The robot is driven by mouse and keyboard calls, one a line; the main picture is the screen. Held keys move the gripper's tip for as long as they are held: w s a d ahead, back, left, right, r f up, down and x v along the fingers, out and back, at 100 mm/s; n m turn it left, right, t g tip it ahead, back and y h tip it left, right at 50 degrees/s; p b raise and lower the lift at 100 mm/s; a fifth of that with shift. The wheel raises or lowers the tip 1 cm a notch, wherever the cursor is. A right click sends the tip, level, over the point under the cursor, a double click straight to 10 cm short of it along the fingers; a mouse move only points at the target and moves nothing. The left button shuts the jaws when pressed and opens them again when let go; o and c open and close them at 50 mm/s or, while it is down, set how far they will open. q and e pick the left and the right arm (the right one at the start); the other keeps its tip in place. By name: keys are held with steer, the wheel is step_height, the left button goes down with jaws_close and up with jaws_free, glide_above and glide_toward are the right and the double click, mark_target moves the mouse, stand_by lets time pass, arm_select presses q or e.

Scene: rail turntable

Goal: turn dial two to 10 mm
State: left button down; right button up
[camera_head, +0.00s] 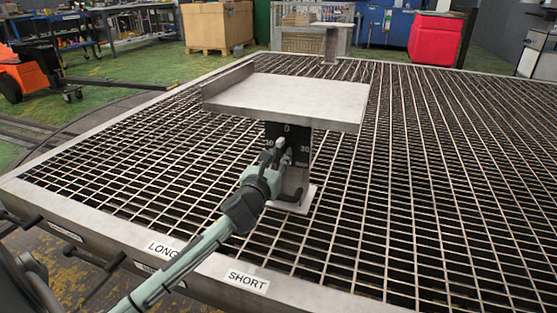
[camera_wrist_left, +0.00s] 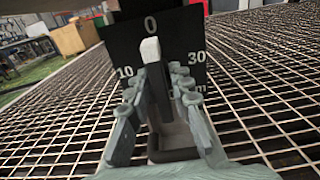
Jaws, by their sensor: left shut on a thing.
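A dial with a white-tipped pointer (camera_wrist_left: 150,50) is on a black scale plate (camera_head: 272,131) under a flat metal shelf (camera_head: 300,98). The plate shows 0 at the top, 10 at left and 30 at right; "mm" is partly visible at lower right. The pointer stands nearly upright, toward 0. No dial number is readable here. My left gripper (camera_head: 276,158) is at the dial, its fingers on both sides of the pointer in the left wrist view (camera_wrist_left: 158,85), shut on the dial. My right gripper is not in view.
The shelf's post stands on a metal grating (camera_head: 430,180) with a raised frame edge. LONG (camera_head: 162,249) and SHORT (camera_head: 248,280) labels mark the near edge. Another shelf on a post (camera_head: 331,26) stands at the back. The shelf overhangs the dial closely.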

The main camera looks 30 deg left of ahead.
arm_select(q)
steer(key=n, duration=0.3)
steer(key=shift+p, duration=0.4)
steer(key=n+p, duration=0.1)
steer(key=n, duration=0.5)
steer(key=shift+r, duration=0.1)
steer(key=n+p, duration=0.1)
steer(key=n, duration=0.3)
steer(key=shift+n+p, duration=0.3)
steer(key=shift+p, duration=0.05)
steer(key=n+p, duration=0.1)
steer(key=n, duration=0.3)
steer(key=shift+p, duration=0.3)
steer(key=c, duration=1.6)
jaws_free()
steer(key=o, duration=1.3)
